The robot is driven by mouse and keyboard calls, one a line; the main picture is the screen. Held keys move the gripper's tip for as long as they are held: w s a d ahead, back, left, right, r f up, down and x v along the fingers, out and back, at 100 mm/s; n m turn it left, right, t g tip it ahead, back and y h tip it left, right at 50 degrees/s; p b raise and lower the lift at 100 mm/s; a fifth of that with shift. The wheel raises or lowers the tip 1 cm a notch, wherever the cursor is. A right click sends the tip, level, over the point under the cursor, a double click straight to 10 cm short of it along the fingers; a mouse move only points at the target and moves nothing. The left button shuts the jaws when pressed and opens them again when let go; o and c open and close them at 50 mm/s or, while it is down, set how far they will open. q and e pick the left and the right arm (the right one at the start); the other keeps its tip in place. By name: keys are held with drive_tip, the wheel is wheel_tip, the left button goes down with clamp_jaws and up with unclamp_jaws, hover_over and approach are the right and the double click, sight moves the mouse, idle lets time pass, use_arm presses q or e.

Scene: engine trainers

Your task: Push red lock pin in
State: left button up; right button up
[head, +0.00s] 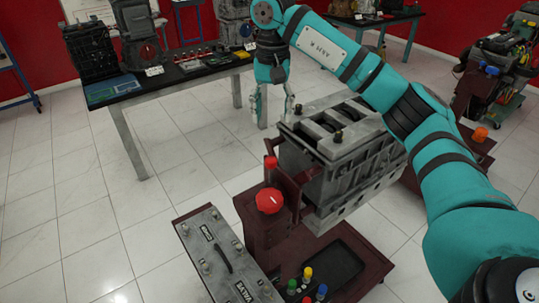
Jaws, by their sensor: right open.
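A red pin-like piece (270,163) stands upright on the dark red engine stand, in front of the grey engine block (325,145). A round red knob (270,200) with a white mark sits just below it in the picture. I cannot tell for certain which of the two is the lock pin, or how far in it is. My right gripper (273,106) points down with its fingers apart and empty. It appears above and behind the red pieces in the picture, near the block's far left corner, and apart from them. My left gripper is not in view.
The dark red stand (245,215) carries the block. A long table (165,77) with engine parts stands behind. Another engine trainer (495,75) is at right. Tiled floor is clear at left.

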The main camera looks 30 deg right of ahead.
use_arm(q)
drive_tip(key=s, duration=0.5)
use_arm(e)
approach(271, 159)
wheel_tip(271, 159, down, 3)
drive_tip(key=shift+f, duration=0.1)
wheel_tip(271, 159, down, 3)
drive_tip(key=shift+r+p, duration=0.1)
drive_tip(key=shift+p, duration=0.6)
wheel_tip(271, 159, down, 2)
drive_tip(key=shift+f+p, duration=0.1)
drive_tip(key=shift+p, duration=0.2)
drive_tip(key=shift+f, duration=0.7)
drive_tip(key=c, duration=0.8)
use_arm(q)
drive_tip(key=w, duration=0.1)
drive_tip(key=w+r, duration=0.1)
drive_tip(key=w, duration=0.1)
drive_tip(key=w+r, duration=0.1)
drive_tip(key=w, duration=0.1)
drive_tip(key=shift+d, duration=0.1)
use_arm(e)
clamp_jaws()
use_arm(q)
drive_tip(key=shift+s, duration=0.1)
